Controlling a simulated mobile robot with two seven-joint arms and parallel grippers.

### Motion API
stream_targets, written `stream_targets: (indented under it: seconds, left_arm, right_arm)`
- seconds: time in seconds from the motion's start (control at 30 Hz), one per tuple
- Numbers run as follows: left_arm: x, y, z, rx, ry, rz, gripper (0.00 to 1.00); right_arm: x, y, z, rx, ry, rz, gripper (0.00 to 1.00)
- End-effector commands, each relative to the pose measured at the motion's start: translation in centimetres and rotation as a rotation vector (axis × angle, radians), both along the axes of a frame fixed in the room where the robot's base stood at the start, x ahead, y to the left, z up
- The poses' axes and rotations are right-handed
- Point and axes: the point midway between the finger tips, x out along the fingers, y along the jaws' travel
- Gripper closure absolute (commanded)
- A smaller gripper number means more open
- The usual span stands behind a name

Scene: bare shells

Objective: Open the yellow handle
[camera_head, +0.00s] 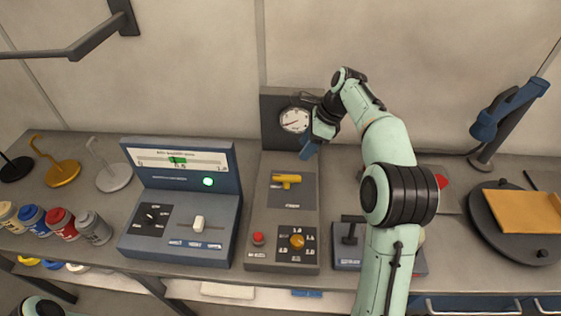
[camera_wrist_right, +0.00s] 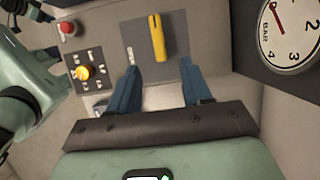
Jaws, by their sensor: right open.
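The yellow handle (camera_head: 286,180) sits on a dark plate on the sloped top of the grey control box (camera_head: 265,222). In the head view it lies roughly crosswise, with a short stub below its left part. In the right wrist view the yellow handle (camera_wrist_right: 158,40) points toward the gap between my fingers. My right gripper (camera_head: 309,150) is above and behind the handle, near the gauge. In the right wrist view my right gripper (camera_wrist_right: 158,82) has two blue fingers spread apart with nothing between them. It appears apart from the handle. My left gripper does not show.
A round gauge (camera_head: 294,120) stands on a dark block behind the handle. A red button (camera_head: 258,239) and an orange knob (camera_head: 297,241) are at the box's front. A blue-grey console (camera_head: 183,205) stands left. A dark lever (camera_head: 350,232) is right, beside my right arm.

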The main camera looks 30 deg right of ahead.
Motion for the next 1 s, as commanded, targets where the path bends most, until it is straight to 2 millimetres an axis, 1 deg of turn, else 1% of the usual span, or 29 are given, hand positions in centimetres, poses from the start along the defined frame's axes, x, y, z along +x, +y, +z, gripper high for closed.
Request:
stream_targets:
  seconds: [0.17, 0.4, 0.6, 0.7, 0.8, 1.0]
  left_arm:
    - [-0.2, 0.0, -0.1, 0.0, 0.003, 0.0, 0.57]
    - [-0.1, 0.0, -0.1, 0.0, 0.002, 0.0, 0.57]
    - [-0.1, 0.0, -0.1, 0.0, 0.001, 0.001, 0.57]
    - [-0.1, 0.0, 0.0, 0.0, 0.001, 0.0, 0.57]
    - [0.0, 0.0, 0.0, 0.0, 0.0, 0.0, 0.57]
    - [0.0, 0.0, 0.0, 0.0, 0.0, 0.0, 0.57]
  right_arm:
    - [0.3, 0.9, -2.3, 0.002, 0.007, 0.002, 0.51]
    - [1.4, 2.6, -7.0, 0.001, 0.005, 0.003, 0.51]
    - [2.1, 3.7, -10.3, 0.0, 0.004, 0.002, 0.51]
    - [2.4, 4.0, -11.3, 0.001, 0.003, 0.002, 0.51]
    - [2.5, 4.2, -11.9, 0.001, 0.001, 0.002, 0.51]
    - [2.6, 4.3, -12.2, 0.0, 0.0, 0.001, 0.51]
